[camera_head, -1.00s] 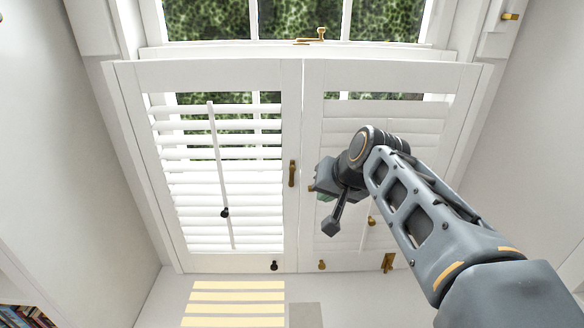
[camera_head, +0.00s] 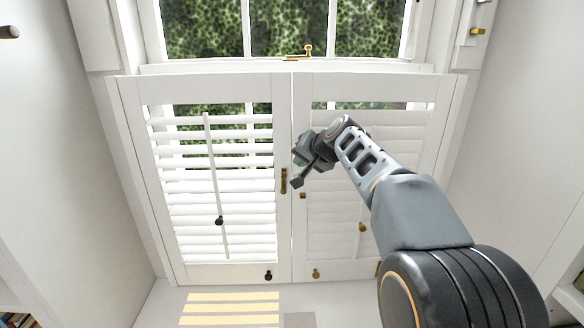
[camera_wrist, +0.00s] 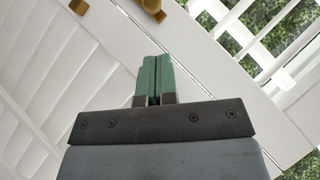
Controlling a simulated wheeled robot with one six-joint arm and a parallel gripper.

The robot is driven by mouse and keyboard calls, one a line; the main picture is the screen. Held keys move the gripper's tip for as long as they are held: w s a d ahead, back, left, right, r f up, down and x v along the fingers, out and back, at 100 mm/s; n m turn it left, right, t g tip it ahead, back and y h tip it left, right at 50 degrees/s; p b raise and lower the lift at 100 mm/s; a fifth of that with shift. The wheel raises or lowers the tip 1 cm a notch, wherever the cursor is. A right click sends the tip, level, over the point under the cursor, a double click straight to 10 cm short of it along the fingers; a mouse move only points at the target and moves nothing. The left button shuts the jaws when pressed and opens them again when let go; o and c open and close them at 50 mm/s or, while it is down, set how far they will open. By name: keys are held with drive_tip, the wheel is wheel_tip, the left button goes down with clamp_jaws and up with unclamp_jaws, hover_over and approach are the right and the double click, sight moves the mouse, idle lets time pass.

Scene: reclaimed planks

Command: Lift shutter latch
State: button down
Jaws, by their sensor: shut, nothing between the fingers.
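The shutter latch (camera_head: 283,181) is a narrow upright brass bar on the inner edge of the left white shutter, by the seam. A small brass block (camera_head: 303,195) sits across the seam on the right shutter. My gripper (camera_head: 299,160) is in front of the seam, just above and right of the latch. In the wrist view the green fingers (camera_wrist: 153,66) are pressed together and empty.
The left shutter (camera_head: 219,266) has open slats and a tilt rod with a black knob (camera_head: 219,220). The right shutter's slats look closed, with a brass knob (camera_head: 362,227). A brass window fastener (camera_head: 300,54) sits above.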

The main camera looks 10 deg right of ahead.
sight(283, 169)
drive_tip(key=shift+w+a+f, duration=0.15)
drive_tip(key=shift+a+f, duration=0.5)
drive_tip(key=shift+f, duration=0.15)
drive_tip(key=shift+w+a+f, duration=0.1)
drive_tip(key=shift+a+f, duration=0.5)
drive_tip(key=shift+f, duration=0.2)
drive_tip(key=shift+a, duration=0.1)
drive_tip(key=shift+w+a+r, duration=0.1)
drive_tip(key=shift+w+a, duration=0.05)
drive_tip(key=shift+a, duration=0.4)
drive_tip(key=shift+w+a, duration=0.1)
drive_tip(key=shift+a, duration=0.45)
drive_tip(key=shift+d, duration=0.1)
